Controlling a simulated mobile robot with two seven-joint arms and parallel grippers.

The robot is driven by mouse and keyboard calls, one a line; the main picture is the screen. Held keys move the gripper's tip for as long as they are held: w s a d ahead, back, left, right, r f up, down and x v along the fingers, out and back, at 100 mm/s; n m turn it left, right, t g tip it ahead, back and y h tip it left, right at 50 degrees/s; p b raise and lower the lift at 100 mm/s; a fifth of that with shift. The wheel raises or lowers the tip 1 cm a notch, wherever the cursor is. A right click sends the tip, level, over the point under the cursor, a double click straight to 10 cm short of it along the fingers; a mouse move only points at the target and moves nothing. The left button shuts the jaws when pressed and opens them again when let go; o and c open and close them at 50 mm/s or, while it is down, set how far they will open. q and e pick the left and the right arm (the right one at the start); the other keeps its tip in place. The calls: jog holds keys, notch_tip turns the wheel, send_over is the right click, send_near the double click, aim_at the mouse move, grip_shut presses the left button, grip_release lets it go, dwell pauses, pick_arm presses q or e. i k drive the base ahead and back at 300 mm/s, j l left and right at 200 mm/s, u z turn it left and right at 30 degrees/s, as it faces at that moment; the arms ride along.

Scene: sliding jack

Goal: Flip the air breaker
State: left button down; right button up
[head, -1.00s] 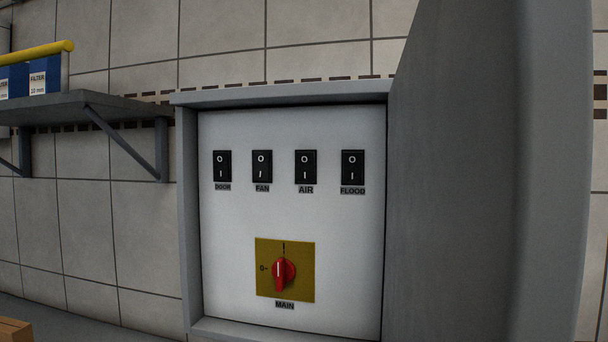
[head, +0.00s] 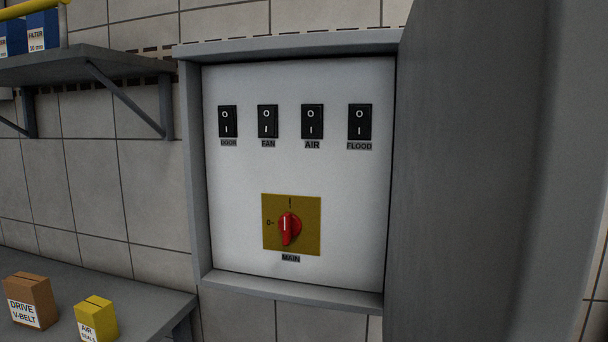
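The AIR breaker (head: 312,122) is a black rocker switch marked O above and I below. It is third from the left in a row on a white panel (head: 240,200), with its AIR label right under it. The DOOR breaker (head: 228,122), FAN breaker (head: 268,122) and FLOOD breaker (head: 360,122) share the row. Below them a red MAIN rotary knob (head: 290,228) sits on a yellow plate. Which way each rocker is tilted is too small to tell. Neither gripper shows in the head view.
The grey cabinet door (head: 470,180) stands open on the right. At the lower left a grey bench (head: 150,290) holds a brown DRIVE V-BELT box (head: 30,302) and a yellow AIR SEALS box (head: 96,318). A wall shelf (head: 90,66) with blue filter boxes (head: 42,32) is at the upper left.

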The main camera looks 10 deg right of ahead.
aim_at(310, 114)
jog(key=j+z, duration=0.1)
jog(key=j, duration=0.4)
jog(key=k+j, duration=0.1)
jog(key=j, duration=0.35)
jog(key=i+j+z, duration=0.1)
jog(key=j, duration=0.35)
jog(key=j+z, duration=0.1)
jog(key=j, duration=0.35)
jog(key=i+j+z, duration=0.1)
jog(key=i+j, duration=0.25)
jog(key=i+j+z, duration=0.15)
jog(key=i+j, duration=0.2)
jog(key=j, duration=0.25)
